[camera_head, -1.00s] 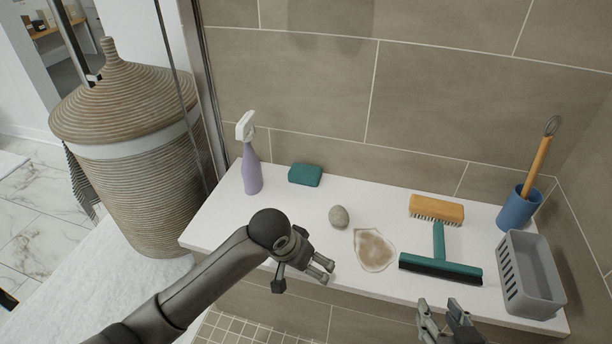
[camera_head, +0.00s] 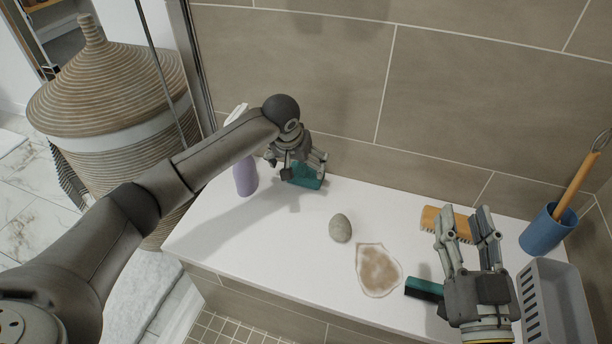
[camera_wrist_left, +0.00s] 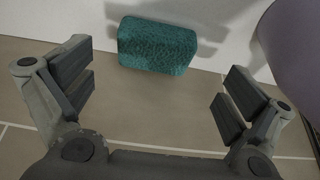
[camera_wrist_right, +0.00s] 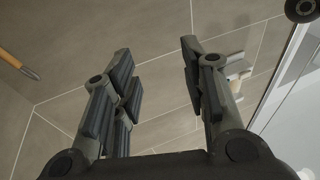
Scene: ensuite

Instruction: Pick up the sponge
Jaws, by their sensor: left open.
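The teal sponge (camera_head: 307,182) lies on the white ledge against the tiled wall, partly hidden behind my left gripper. My left gripper (camera_head: 318,162) is open, close to the sponge. In the left wrist view the sponge (camera_wrist_left: 157,45) shows whole, ahead of and between the spread fingers (camera_wrist_left: 158,88), with nothing held. I cannot tell whether a finger touches it. My right gripper (camera_head: 466,215) is raised over the right part of the ledge, in front of the brush. Its fingers are apart and empty in the right wrist view (camera_wrist_right: 160,75).
A purple spray bottle (camera_head: 245,175) stands just left of the sponge, partly behind my left arm. A grey stone (camera_head: 340,228), a brown stain (camera_head: 379,270), an orange brush (camera_head: 432,219), a teal squeegee (camera_head: 424,289), a blue cup (camera_head: 546,232) and a grey basket (camera_head: 555,300) occupy the ledge rightward.

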